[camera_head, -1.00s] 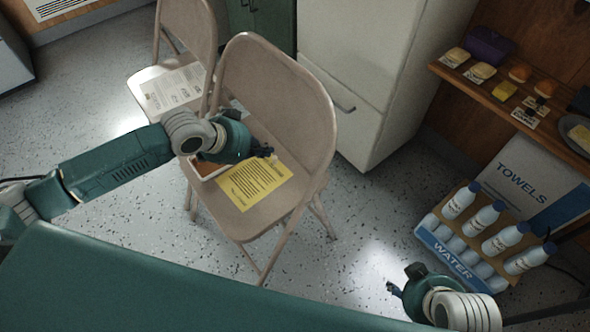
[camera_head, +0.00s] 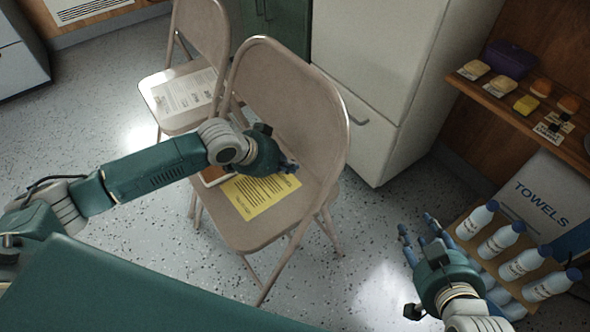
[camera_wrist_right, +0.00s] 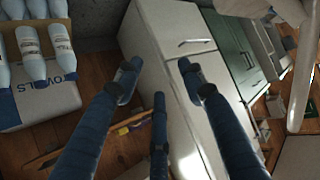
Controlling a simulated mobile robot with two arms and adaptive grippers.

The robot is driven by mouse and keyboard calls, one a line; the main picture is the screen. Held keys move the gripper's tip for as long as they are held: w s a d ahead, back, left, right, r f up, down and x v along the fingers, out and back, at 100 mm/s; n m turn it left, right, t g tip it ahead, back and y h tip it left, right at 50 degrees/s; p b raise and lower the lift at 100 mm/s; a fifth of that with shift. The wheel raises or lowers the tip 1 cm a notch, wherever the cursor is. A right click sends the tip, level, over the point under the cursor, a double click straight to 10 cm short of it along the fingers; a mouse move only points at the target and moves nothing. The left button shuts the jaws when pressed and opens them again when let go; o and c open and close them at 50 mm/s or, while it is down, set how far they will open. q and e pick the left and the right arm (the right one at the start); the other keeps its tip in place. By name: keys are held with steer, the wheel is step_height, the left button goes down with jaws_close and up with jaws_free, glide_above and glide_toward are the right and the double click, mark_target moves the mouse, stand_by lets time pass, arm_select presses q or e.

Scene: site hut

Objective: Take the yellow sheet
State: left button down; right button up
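The yellow sheet (camera_head: 256,198), printed with dark text, lies flat on the seat of the nearer beige folding chair (camera_head: 285,100). My left gripper (camera_head: 290,168) is low over the seat at the sheet's far right corner. Its fingers are small and dark, and I cannot tell if they touch the sheet or are apart. The left wrist hides part of the sheet's far edge. My right gripper (camera_head: 418,232) is off to the right over the floor, beside the water bottles. Its fingers are spread and empty, as the right wrist view (camera_wrist_right: 160,95) also shows.
A brown-edged item (camera_head: 213,178) lies beside the sheet, partly hidden by my arm. A white printed sheet (camera_head: 184,93) lies on the farther chair. A white fridge (camera_head: 385,70) stands behind. Water bottles (camera_head: 503,240) and a towels box (camera_head: 545,195) are at right. Floor between is clear.

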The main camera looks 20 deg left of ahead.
mark_target(273, 188)
arm_select(q)
steer(key=b+x, duration=0.1)
steer(key=x, duration=0.2)
arm_select(e)
steer(key=w+a+r+t, duration=0.1)
steer(key=w+r+t, duration=0.2)
steer(key=r, duration=0.2)
steer(key=shift+w+a+r+y, duration=0.25)
steer(key=shift+a+y, duration=0.05)
steer(key=shift+y, duration=0.1)
